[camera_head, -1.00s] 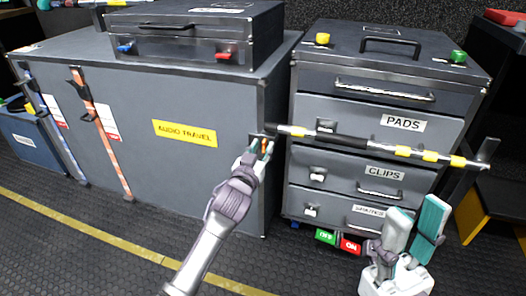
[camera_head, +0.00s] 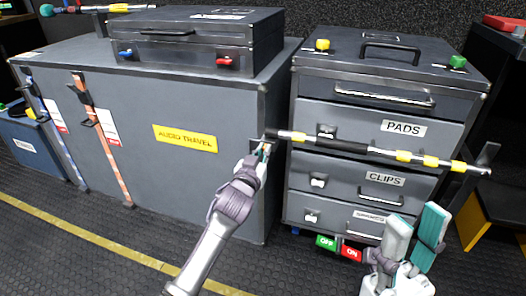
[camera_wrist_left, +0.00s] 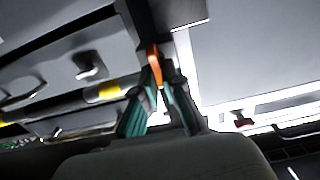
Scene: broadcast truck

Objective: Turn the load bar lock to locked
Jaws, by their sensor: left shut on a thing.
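The load bar (camera_head: 350,146), a pole with yellow bands and a black sleeve, runs across the front of the drawer cabinet. Its left end meets a bracket at the edge of the large grey case. A small orange lever, apparently the lock, sits at that end; it shows best in the left wrist view (camera_wrist_left: 154,62). My left gripper (camera_head: 264,150) is at that end, shut on the orange lever; its teal fingers (camera_wrist_left: 160,100) sit around the lever's lower part. The fingers partly hide the lever in the head view. My right gripper (camera_head: 417,213) is open and empty at the lower right.
The large grey case (camera_head: 150,165) carries a smaller case (camera_head: 190,45) on top. The drawer cabinet (camera_head: 340,220) has handles and latches. Green OFF and red ON tags (camera_head: 351,253) lie at its foot. The black floor (camera_head: 60,240) in front is clear.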

